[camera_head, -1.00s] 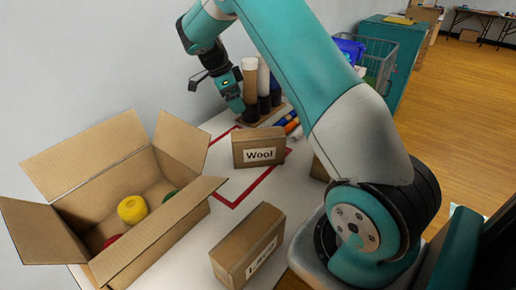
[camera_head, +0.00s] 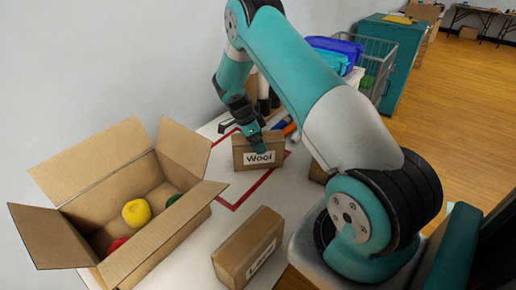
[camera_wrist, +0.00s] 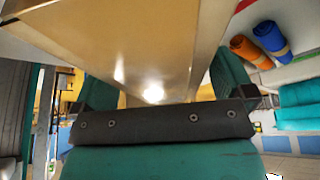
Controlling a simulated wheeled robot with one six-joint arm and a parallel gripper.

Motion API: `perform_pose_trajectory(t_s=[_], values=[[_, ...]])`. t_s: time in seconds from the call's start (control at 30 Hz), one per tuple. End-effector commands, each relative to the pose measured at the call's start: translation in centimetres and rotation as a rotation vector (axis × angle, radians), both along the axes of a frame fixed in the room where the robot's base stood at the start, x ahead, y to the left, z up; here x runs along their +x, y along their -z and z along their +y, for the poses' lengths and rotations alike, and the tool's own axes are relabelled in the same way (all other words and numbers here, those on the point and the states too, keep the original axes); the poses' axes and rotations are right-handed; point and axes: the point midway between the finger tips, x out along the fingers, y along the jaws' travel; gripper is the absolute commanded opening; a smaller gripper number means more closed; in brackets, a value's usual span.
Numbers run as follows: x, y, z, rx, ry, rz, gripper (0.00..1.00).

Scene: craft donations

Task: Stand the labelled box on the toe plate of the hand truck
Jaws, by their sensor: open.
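A small brown cardboard box labelled "Wool" (camera_head: 258,161) stands upright on the white table, inside a red outline. My gripper (camera_head: 250,135) is open at the top of this box. In the wrist view, its teal fingers stand apart with a brown cardboard surface (camera_wrist: 150,45) between them; I cannot tell whether they touch it. A second brown box (camera_head: 247,247) with a partly readable label stands nearer on the table. I cannot make out a hand truck or its toe plate in these views.
A large open carton (camera_head: 128,190) with yellow, red and green balls stands at the left. Tubes (camera_head: 264,88) and coloured rolls (camera_head: 284,127) are behind the Wool box. A grey wire cart (camera_head: 375,65) and teal cabinet (camera_head: 402,50) stand beyond. Wooden floor at right is open.

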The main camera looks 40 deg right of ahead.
Motion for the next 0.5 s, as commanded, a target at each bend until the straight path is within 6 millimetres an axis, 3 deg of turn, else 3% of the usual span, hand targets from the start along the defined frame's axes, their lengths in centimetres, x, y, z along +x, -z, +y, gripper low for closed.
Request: perform_pose_trajectory(t_s=[0.17, 0.5], values=[[-0.4, 1.6, -0.6, 0.001, 0.0, 0.0, 1.0], [-0.4, 1.8, -0.6, 0.0, 0.0, -0.001, 1.0]])
